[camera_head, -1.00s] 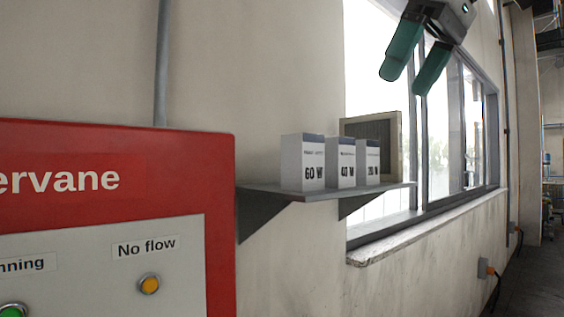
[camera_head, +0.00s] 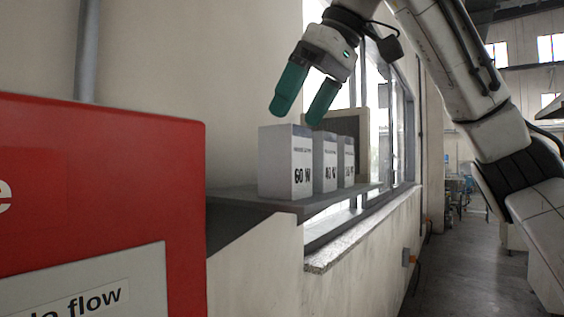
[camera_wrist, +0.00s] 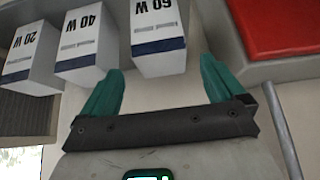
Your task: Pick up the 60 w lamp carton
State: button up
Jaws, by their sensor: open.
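The 60 W lamp carton (camera_head: 285,162) is a white box with a dark blue top band, standing upright on a grey wall shelf (camera_head: 235,200). It is the nearest and largest of three cartons in a row. My gripper (camera_head: 304,118) is open and empty, with green fingers pointing down just above the carton's top, apart from it as far as I can tell. In the wrist view the 60 W carton (camera_wrist: 158,30) shows upside down beyond and between the spread fingertips of my gripper (camera_wrist: 160,75).
The 40 W carton (camera_head: 325,162) and 20 W carton (camera_head: 346,160) stand close to its right. A framed panel (camera_head: 352,125) stands behind them by the window. A red cabinet (camera_head: 150,140) juts out at the left, close to the shelf.

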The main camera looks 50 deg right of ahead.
aim_at(285, 134)
jog(key=shift+p+x, duration=0.75)
jog(key=shift+x, duration=2.1)
jog(key=shift+a, duration=0.1)
jog(key=c, duration=1.1)
jog(key=shift+r, duration=0.15)
